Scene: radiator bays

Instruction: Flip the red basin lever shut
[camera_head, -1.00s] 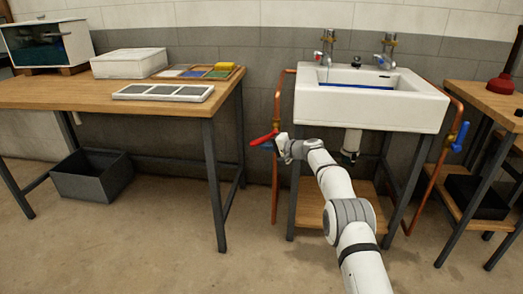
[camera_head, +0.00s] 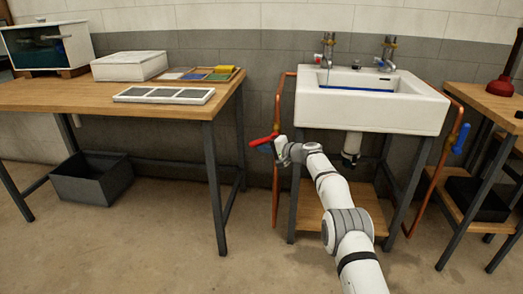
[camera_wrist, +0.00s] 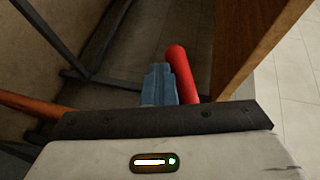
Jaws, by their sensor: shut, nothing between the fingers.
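The red basin lever (camera_head: 263,140) is on the copper pipe at the left of the white sink. It sticks out to the left, crosswise to the pipe and tilted slightly down. In the wrist view the red lever (camera_wrist: 182,72) runs just right of my fingertips, close beside them; whether they touch it I cannot tell. My gripper (camera_wrist: 158,86) is shut and empty, its blue-grey fingers together. In the head view my gripper (camera_head: 277,151) is at the lever's right end and partly hides the valve body.
The white sink (camera_head: 370,112) stands above my arm. A blue lever (camera_head: 461,138) is on the right pipe. A workbench (camera_head: 60,95) with trays stands left, a grey bin (camera_head: 92,178) below it. Another wooden table (camera_head: 497,103) is at the right. The floor in front is clear.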

